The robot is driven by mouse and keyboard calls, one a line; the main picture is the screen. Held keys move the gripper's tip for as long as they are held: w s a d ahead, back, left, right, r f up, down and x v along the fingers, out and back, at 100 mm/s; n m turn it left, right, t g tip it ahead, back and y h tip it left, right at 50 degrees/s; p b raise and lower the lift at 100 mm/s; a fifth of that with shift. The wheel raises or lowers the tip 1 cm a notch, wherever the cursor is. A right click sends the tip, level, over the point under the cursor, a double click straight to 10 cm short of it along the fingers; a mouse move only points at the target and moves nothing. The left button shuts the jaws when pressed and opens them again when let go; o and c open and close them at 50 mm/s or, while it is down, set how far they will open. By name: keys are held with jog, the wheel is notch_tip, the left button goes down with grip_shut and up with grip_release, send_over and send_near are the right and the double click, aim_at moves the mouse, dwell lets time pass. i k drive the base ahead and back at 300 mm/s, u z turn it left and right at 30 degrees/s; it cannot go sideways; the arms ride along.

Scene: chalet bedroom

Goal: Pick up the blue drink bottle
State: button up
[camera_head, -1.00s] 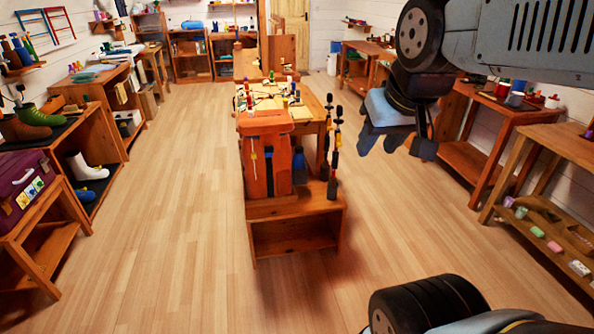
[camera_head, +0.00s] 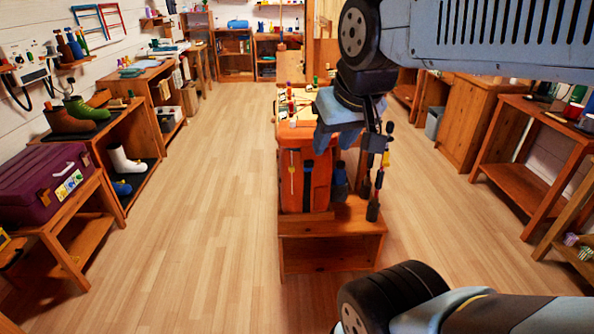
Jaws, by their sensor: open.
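A dark blue bottle (camera_head: 341,183) that looks like the drink bottle stands upright on the low front shelf of the central wooden bench (camera_head: 330,255). It is just right of an orange backpack (camera_head: 305,180) and left of the trekking poles (camera_head: 377,180). My gripper (camera_head: 346,137) hangs from the upper right, open and empty. In the picture it lies above the bottle, apart from it, and hides part of the bench top. How far it is from the bottle in depth I cannot tell.
Dark bottles (camera_head: 68,47) stand on a small wall shelf at left. A purple case (camera_head: 45,180) and a boot rack (camera_head: 125,170) line the left side. Wooden tables (camera_head: 535,125) line the right. The wooden floor (camera_head: 200,220) is clear on both sides of the bench.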

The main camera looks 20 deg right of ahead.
aim_at(339, 173)
jog(key=u, duration=0.15)
jog(key=i, duration=0.9)
jog(key=z, duration=0.3)
